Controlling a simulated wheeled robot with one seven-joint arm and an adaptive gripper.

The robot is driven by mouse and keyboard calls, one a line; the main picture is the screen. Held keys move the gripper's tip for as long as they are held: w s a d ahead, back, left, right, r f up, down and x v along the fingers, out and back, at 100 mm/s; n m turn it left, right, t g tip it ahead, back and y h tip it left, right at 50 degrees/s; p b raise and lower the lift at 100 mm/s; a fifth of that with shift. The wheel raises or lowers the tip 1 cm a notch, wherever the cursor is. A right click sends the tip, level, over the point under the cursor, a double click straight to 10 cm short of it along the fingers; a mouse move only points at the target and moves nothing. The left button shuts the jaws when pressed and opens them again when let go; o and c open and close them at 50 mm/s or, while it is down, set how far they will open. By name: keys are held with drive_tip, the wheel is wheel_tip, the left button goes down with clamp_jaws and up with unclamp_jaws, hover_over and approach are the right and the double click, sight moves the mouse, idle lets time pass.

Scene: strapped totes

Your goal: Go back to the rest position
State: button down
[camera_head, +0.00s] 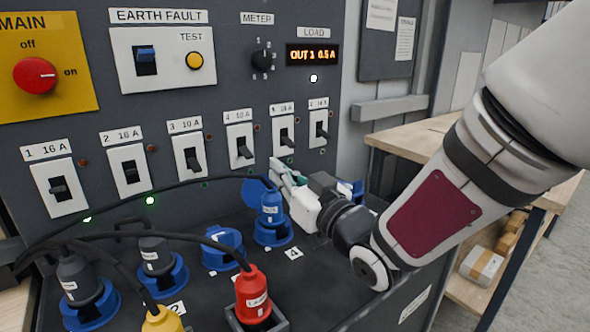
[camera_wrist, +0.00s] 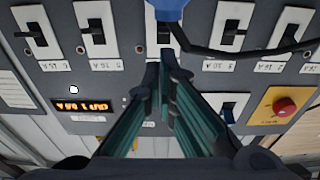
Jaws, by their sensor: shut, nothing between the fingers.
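My gripper (camera_head: 284,174) is in front of the lower right part of the grey panel, just below the row of breaker switches. In the wrist view my gripper (camera_wrist: 161,68) has its dark green fingers together, with nothing between them. A blue plug (camera_head: 270,207) sits in a blue socket just left of my gripper, by the label 4. The load display (camera_head: 312,55) reads OUT 1 0.5 A; it also shows upside down in the wrist view (camera_wrist: 80,106). My arm reaches in from the right and hides part of the panel's lower right.
A red main knob (camera_head: 36,75) is at upper left. Black cables arch over the sockets. A red plug (camera_head: 253,294) and a yellow plug (camera_head: 163,320) stand in front. A wooden bench (camera_head: 412,136) with a box (camera_head: 481,266) below is at right.

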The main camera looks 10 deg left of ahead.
drive_tip(key=w+d+m+h, duration=0.2)
drive_tip(key=d+h, duration=0.3)
drive_tip(key=d, duration=0.3)
drive_tip(key=s+d+f+m+g+h, duration=0.2)
drive_tip(key=s+d+h, duration=0.25)
drive_tip(key=d, duration=0.55)
drive_tip(key=s+d+f+m+g+h, duration=0.2)
drive_tip(key=s+d+f+m+h, duration=0.15)
drive_tip(key=s+d, duration=0.4)
drive_tip(key=s+d+f+m+g+h, duration=0.1)
drive_tip(key=s+d+g, duration=0.3)
drive_tip(key=s, duration=0.7)
drive_tip(key=s+d+f+m+g, duration=0.1)
drive_tip(key=s+d+g, duration=0.2)
drive_tip(key=s, duration=0.8)
wheel_tip(320, 180, up, 15)
drive_tip(key=t+p, duration=0.2)
drive_tip(key=p, duration=1.1)
drive_tip(key=shift+d, duration=0.35)
